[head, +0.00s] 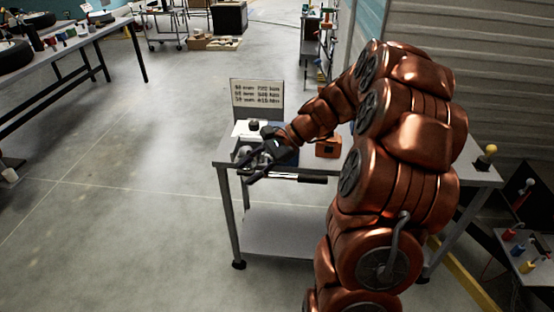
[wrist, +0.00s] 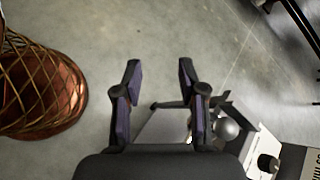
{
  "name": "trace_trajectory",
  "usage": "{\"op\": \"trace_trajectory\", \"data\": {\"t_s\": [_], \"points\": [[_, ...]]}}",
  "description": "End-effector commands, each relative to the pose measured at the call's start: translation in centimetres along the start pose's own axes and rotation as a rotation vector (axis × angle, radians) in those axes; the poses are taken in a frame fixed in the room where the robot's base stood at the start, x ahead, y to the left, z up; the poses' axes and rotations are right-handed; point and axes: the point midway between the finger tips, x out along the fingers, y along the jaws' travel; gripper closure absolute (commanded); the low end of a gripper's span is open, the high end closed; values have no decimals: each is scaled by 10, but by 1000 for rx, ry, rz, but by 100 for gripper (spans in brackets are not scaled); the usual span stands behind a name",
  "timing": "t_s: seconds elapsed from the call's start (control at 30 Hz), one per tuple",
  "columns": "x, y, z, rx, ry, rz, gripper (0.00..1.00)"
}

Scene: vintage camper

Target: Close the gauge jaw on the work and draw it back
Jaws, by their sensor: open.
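My gripper (head: 249,170) is at the left front corner of the grey workbench (head: 225,160), with its dark fingers spread. In the wrist view my gripper (wrist: 158,72) is open and empty, with bare floor between its fingertips. A silver rounded part (wrist: 228,128) and pale flat pieces lie beside and behind the right finger, partly hidden by it. I cannot tell which part is the gauge jaw or the work.
A sign with printed figures (head: 257,93) stands at the bench's back left. A white sheet with a black knob-like piece (head: 253,125) lies before it. An orange-brown box (head: 328,147) sits to the right. A yellow-knobbed lever (head: 490,150) is at the right end.

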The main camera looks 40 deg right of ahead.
Motion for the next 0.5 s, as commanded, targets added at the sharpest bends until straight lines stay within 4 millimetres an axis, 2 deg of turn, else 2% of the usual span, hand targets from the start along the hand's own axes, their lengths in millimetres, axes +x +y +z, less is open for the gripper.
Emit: {"op": "trace_trajectory", "data": {"t_s": [0.03,0.1,0.3,0.4,0.5], "points": [[-9,-6,-24,59,-10,-57,59],[-23,-15,-52,141,-28,-134,59],[-68,-26,-125,333,-69,-331,59],[-85,-26,-152,398,-85,-399,59],[-98,-25,-167,434,-92,-443,59]]}}
